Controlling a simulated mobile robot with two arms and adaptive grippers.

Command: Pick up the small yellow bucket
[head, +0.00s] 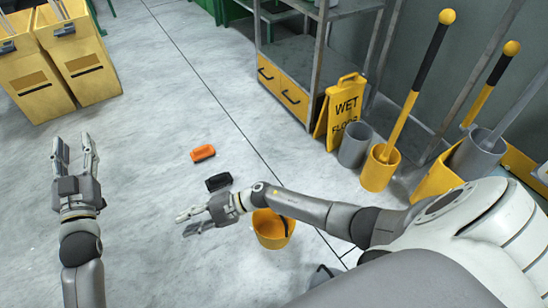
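A small yellow bucket (270,232) with a dark handle stands on the floor at the lower middle. My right forearm passes over it and hides part of its rim. My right gripper (182,225) is to the left of this bucket, empty, its fingers apart as seen edge-on. Another yellow bucket (379,170) stands further right, with a yellow and black handled tool in it. My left gripper (75,152) is open and empty above the floor at the left, far from both buckets.
An orange brush-like block (203,153) and a black one (218,182) lie on the floor. A grey bucket (354,146), a wet floor sign (341,108) and a metal shelf (319,60) stand at the back. Yellow bins (36,88) stand at the upper left.

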